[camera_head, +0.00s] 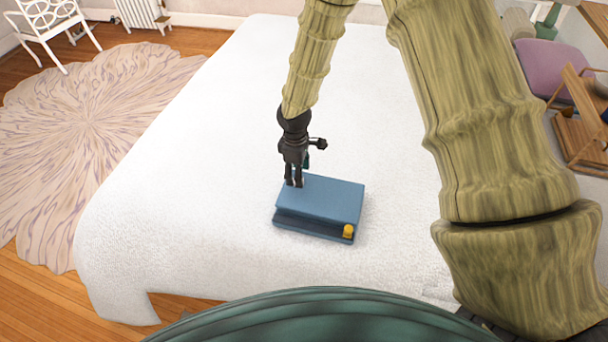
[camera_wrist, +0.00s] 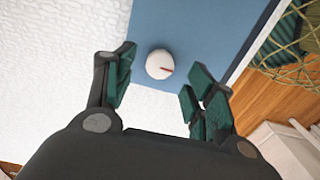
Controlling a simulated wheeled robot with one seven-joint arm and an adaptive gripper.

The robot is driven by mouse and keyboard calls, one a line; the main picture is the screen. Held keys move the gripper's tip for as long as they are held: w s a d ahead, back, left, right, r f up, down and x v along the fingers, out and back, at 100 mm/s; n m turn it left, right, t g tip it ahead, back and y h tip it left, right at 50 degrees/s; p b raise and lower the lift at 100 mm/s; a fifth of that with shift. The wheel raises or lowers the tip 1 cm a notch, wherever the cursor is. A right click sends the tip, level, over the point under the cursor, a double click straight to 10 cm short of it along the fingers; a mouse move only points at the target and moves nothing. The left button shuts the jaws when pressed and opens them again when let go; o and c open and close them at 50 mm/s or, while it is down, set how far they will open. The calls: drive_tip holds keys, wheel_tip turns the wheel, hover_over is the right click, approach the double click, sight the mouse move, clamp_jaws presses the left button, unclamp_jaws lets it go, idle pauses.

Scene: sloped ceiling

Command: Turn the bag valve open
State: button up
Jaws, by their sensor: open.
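A blue bag (camera_head: 325,198), shaped like a flat box, lies on the white bed; it also fills the upper middle of the wrist view (camera_wrist: 200,25). A round white valve (camera_wrist: 159,64) with a red mark sits on its blue face in the wrist view. The red mark points right and slightly down. My gripper (camera_head: 293,184) points down at the bag's far left part in the head view, hiding the valve there. In the wrist view its fingers (camera_wrist: 158,72) are spread, with the valve between and beyond their tips. I cannot tell the remaining gap.
A yellow knob (camera_head: 348,231) is at the bag's near right corner. The white bedspread (camera_head: 170,190) is clear around the bag. A pink-cushioned chair (camera_head: 545,65) stands at right.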

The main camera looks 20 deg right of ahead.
wheel_tip(320, 180, up, 9)
drive_tip(key=shift+r, duration=0.15)
idle(0.7)
